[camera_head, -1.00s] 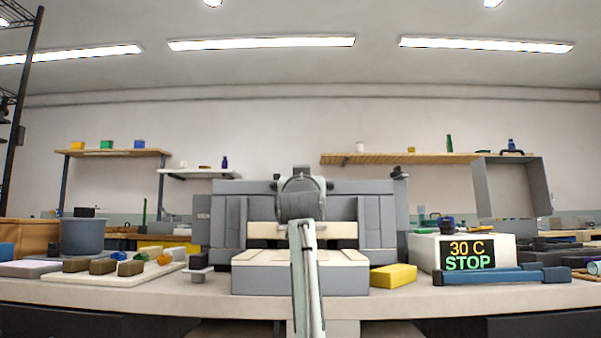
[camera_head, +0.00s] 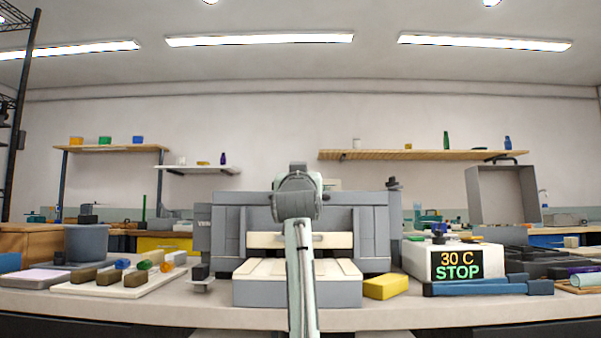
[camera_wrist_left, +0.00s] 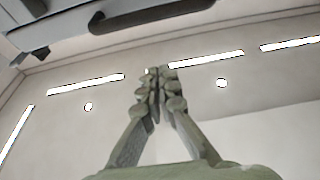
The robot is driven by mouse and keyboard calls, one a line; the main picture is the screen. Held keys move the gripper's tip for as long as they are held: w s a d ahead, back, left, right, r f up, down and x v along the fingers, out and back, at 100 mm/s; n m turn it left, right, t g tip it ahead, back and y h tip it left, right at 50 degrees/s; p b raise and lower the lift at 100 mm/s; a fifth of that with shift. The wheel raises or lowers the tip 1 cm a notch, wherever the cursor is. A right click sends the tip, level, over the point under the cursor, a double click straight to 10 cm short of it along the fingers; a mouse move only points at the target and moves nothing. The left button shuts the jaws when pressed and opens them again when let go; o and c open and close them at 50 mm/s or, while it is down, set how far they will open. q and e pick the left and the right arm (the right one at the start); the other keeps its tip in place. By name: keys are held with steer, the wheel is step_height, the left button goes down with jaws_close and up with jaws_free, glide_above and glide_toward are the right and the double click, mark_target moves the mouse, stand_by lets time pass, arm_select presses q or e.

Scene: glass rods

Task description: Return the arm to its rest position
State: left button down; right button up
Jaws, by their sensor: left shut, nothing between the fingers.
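One of my arms (camera_head: 300,250) rises from the bottom middle of the head view to a rounded joint (camera_head: 297,197) in front of the grey machine. No gripper shows in the head view. In the left wrist view my left gripper (camera_wrist_left: 157,85) is shut and empty, with its fingertips close together. Behind it are the ceiling lights (camera_wrist_left: 205,59), and a grey overhead shape with a dark handle is at the top. My right gripper is in neither view.
A grey machine (camera_head: 235,232) stands mid-bench behind the arm. A yellow block (camera_head: 386,288), a white box with a "30 C STOP" display (camera_head: 458,265) and blue bars (camera_head: 480,288) lie right. A white board (camera_head: 135,288) with small blocks and a grey bucket (camera_head: 87,246) stand left.

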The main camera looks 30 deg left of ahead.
arm_select(q)
steer(key=s+d+f, duration=0.3)
steer(key=s+f, duration=0.2)
steer(key=shift+s+d, duration=0.3)
